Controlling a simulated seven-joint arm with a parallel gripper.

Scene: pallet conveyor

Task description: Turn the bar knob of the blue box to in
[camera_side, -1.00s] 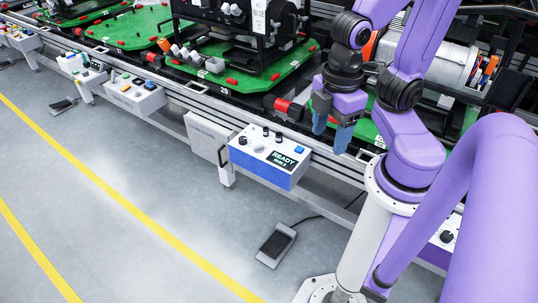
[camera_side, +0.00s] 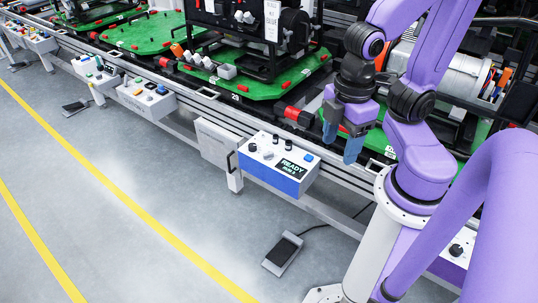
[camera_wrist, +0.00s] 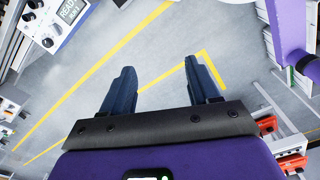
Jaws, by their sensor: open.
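The blue box (camera_side: 262,178) hangs on the front rail of the conveyor in the side view. Its white top carries black knobs (camera_side: 252,147), a pale round control (camera_side: 268,155), a blue button (camera_side: 309,157) and a display (camera_side: 291,168) reading READY. Which control is the bar knob, and its setting, I cannot tell. In the wrist view the control box (camera_wrist: 72,32) is cut off at the top left. My gripper (camera_side: 341,142) is apart from the box, above and right of it. In the wrist view its two blue fingers (camera_wrist: 159,68) are spread and empty.
A grey panel with a handle (camera_side: 214,145) stands just left of the box. Green pallets (camera_side: 275,85) with fixtures lie on the conveyor behind. Another white box (camera_side: 148,98) hangs farther left. A foot pedal (camera_side: 283,253) lies on the floor below. The floor in front is open.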

